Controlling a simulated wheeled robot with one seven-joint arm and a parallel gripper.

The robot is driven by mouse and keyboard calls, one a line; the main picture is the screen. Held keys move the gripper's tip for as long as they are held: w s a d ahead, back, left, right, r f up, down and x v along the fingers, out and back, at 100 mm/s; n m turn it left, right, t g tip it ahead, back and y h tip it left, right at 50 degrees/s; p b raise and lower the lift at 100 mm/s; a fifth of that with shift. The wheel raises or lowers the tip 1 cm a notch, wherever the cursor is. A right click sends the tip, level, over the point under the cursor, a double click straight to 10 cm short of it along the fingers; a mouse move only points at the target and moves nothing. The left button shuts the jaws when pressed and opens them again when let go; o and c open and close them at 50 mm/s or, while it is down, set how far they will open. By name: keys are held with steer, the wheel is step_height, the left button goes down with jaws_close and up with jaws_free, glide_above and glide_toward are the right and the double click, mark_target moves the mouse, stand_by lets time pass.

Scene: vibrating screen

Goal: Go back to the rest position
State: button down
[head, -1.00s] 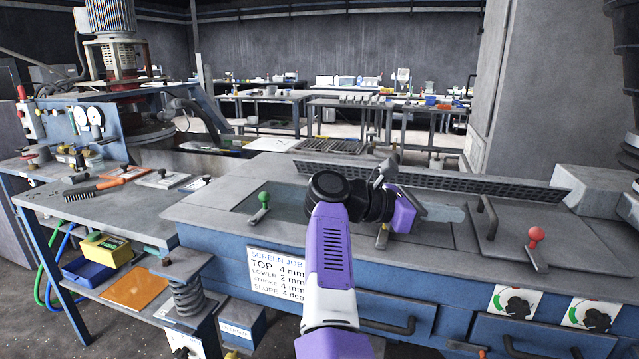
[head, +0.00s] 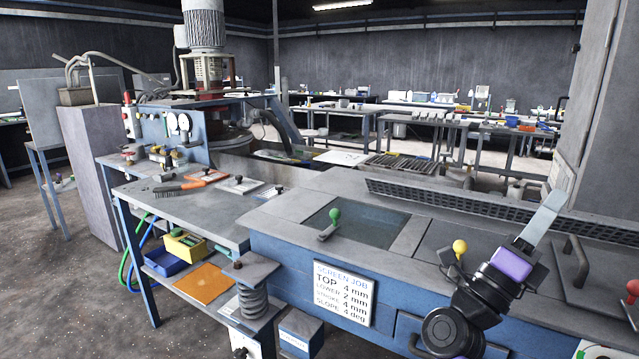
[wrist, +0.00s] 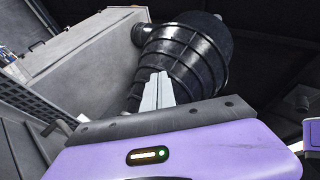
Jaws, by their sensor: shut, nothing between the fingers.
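My gripper (head: 546,215) is at the right in the head view, with its grey fingers pointing up and to the right. It is raised above the right part of the blue vibrating screen (head: 395,277). The fingers (wrist: 158,92) are together in the wrist view, with nothing held between them. Behind them in that view is a large dark ribbed cone-shaped part (wrist: 190,55). My purple and black wrist shows below the fingers in the head view.
A side table (head: 215,222) at the left holds a brush (head: 180,189) and plates. Open floor (head: 60,290) lies at the far left.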

steer(key=s+a+f+n+t+y+p, duration=0.2)
steer(key=s+a+f+n+t+y, duration=0.5)
steer(key=n+y, duration=0.75)
steer(key=s+a+f+n+t+y+p, duration=0.1)
steer(key=s+a+f+n+t+y, duration=0.75)
steer(key=n, duration=1.05)
steer(key=s+f+n+g+y+p, duration=0.1)
steer(key=s+f+g, duration=0.2)
steer(key=s, duration=0.5)
steer(key=s+a+f+n+g+p, duration=0.1)
steer(key=s+f+g, duration=0.2)
steer(key=s, duration=0.6)
steer(key=s+f+n+g+y+p, duration=0.1)
steer(key=s+f+g+p, duration=0.1)
steer(key=s, duration=0.6)
steer(key=shift+s+a+f+g+y, duration=0.15)
steer(key=shift+a+f+g+y, duration=0.3)
steer(key=shift+g, duration=0.8)
steer(key=shift+f, duration=0.1)
